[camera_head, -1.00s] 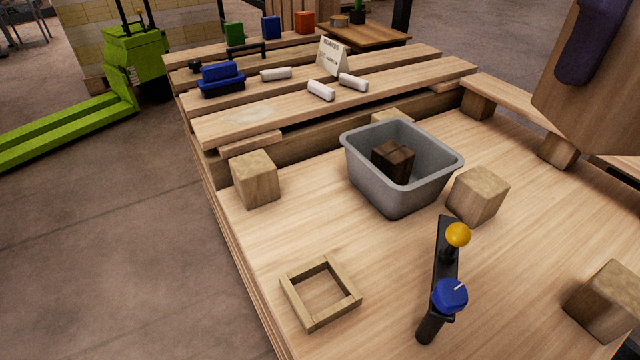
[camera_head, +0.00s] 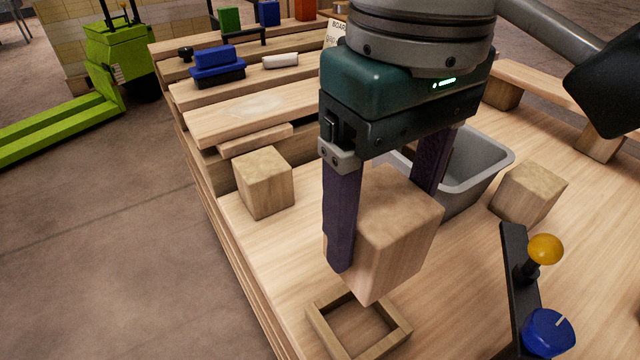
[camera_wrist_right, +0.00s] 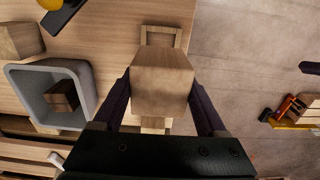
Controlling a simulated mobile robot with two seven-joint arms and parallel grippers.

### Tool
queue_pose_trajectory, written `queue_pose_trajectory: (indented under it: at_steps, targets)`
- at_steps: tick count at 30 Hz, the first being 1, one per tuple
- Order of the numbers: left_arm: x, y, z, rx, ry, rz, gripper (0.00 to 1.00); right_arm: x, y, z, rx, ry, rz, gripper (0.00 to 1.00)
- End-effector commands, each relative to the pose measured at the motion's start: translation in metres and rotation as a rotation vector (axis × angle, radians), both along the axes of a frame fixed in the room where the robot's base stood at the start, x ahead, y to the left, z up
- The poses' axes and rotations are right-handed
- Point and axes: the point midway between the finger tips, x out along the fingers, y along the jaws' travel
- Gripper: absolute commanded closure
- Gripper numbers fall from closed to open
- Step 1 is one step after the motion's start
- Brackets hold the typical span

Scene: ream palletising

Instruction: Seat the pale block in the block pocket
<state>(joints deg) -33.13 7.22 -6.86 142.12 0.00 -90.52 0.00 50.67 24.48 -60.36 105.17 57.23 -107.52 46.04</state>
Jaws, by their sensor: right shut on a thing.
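My right gripper (camera_head: 385,215) is shut on the pale block (camera_head: 393,240), one purple finger on each side of it. The block hangs slightly tilted above the block pocket (camera_head: 323,322), a square wooden frame on the pallet top, and hides its far part. In the right wrist view the pale block (camera_wrist_right: 162,82) sits between the fingers, with part of the pocket (camera_wrist_right: 178,37) showing beyond it. The gap between block and pocket is hard to judge. My left gripper is not in view.
A grey bin (camera_head: 478,165) stands behind the gripper; a dark block (camera_wrist_right: 62,95) lies in it. A black bar with a yellow ball knob (camera_head: 545,249) and blue dial (camera_head: 548,333) is right of the pocket. Wooden pallet blocks (camera_head: 263,181) (camera_head: 528,192) stand nearby.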

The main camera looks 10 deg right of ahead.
Motion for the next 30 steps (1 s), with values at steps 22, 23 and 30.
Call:
queue_pose_trajectory:
  at_steps: [22,23,30]
  targets:
    - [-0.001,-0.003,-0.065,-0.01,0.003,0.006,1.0,0.0,0.0,-0.132,0.0,0.0,-0.001,0.89]
    - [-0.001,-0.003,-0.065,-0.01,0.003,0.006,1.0,0.0,0.0,-0.134,0.0,0.0,0.0,0.89]
    - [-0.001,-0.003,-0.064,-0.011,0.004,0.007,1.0,0.0,0.0,-0.133,0.0,-0.001,0.0,0.89]
